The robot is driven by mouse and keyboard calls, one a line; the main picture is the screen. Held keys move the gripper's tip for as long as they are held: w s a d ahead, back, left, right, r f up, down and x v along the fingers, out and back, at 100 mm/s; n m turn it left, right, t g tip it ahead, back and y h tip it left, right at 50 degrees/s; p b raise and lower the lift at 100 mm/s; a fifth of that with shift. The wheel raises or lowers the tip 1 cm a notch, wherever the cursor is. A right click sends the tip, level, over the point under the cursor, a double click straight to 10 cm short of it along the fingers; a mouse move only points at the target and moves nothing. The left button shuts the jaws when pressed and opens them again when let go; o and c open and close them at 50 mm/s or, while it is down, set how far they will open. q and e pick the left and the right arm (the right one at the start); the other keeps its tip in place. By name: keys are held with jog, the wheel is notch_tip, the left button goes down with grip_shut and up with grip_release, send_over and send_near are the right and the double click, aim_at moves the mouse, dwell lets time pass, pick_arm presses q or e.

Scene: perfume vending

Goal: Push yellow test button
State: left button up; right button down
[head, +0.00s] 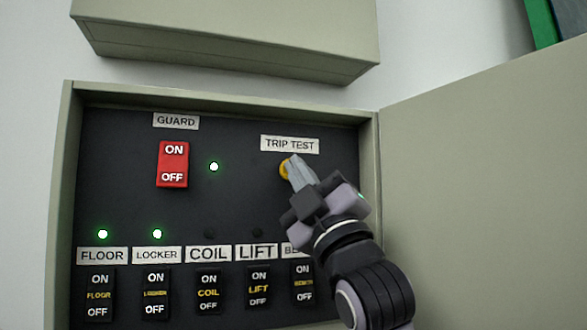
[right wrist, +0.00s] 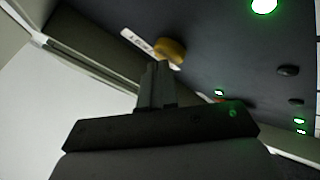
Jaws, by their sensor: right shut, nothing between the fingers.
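The yellow test button (head: 284,169) sits below the TRIP TEST label (head: 290,145) on the dark panel, partly hidden behind my right gripper. My right gripper (head: 292,162) is shut and empty, with its fingertips at the button in the head view. In the right wrist view the yellow button (right wrist: 170,49) shows just beyond the tips of the closed fingers (right wrist: 157,68). I cannot tell whether the tips touch it or whether it is pressed in. My left gripper is not in view.
A red GUARD switch (head: 173,164) is at the upper left, with a lit green lamp (head: 214,167) beside it. Several black switches line the bottom, including COIL (head: 208,291). FLOOR (head: 102,234) and LOCKER (head: 157,234) lamps are lit. The open cabinet door (head: 490,180) is at the right.

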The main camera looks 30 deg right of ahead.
jog(key=shift+w, duration=0.15)
dwell(0.4)
jog(key=shift+s+a, duration=0.2)
jog(key=shift+s, duration=0.65)
jog(key=shift+s, duration=0.1)
jog(key=shift+s+a+p, duration=0.2)
jog(key=shift+s, duration=0.55)
jog(key=shift+s+a+p, duration=0.15)
jog(key=shift+s+p, duration=0.05)
jog(key=shift+s, duration=0.6)
jog(key=shift+s+a+p, duration=0.2)
jog(key=shift+s, duration=0.55)
